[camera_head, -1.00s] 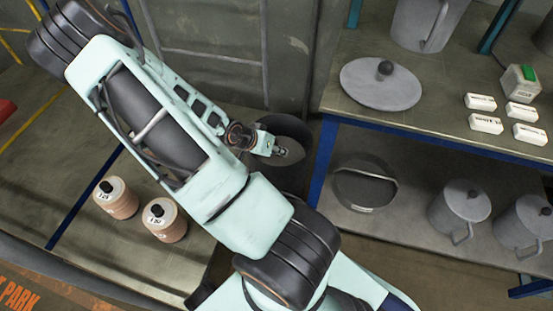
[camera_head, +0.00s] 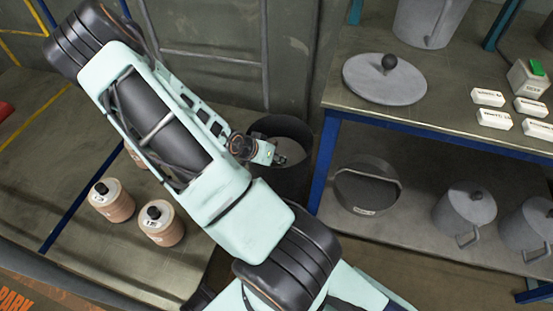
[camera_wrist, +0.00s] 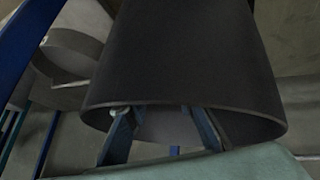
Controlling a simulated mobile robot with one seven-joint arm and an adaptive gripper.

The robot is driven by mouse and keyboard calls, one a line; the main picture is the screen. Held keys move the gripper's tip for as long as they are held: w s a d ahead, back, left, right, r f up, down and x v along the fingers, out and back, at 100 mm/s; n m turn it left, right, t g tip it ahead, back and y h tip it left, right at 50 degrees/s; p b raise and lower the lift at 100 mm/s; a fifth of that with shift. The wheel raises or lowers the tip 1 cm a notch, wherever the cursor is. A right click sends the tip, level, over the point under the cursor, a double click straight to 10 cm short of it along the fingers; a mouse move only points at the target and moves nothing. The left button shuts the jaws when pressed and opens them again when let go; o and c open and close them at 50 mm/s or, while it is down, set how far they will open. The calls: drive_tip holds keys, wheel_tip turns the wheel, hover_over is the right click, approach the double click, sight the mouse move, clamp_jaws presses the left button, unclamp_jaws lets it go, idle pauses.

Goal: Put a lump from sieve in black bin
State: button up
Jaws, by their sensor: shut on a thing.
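The black bin (camera_head: 308,163) stands on the floor between the bench and the shelf table. My gripper (camera_head: 281,160) reaches over its open mouth, pointing into it. In the wrist view the dark bin wall (camera_wrist: 185,50) fills the middle, and my gripper's two fingers (camera_wrist: 163,128) show against the bin's opening. My gripper is shut on a lump, which is too small and shadowed to make out. A round grey pan with a hoop handle, perhaps the sieve (camera_head: 366,188), sits on the lower shelf.
Pinkish canisters (camera_head: 161,224) with black caps stand on the bench at left. The blue-framed table (camera_head: 440,138) at right bears a grey lid (camera_head: 384,79) and several white labelled blocks (camera_head: 494,118). Lidded grey pots (camera_head: 466,212) stand on its lower shelf.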

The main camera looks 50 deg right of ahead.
drive_tip(key=o, duration=0.8)
drive_tip(key=shift+a+f, duration=0.15)
drive_tip(key=shift+c, duration=0.2)
drive_tip(key=shift+o, duration=0.5)
drive_tip(key=shift+a, duration=0.1)
drive_tip(key=shift+r+p, duration=0.3)
drive_tip(key=p+v, duration=1)
drive_tip(key=v, duration=0.2)
drive_tip(key=shift+r, duration=0.4)
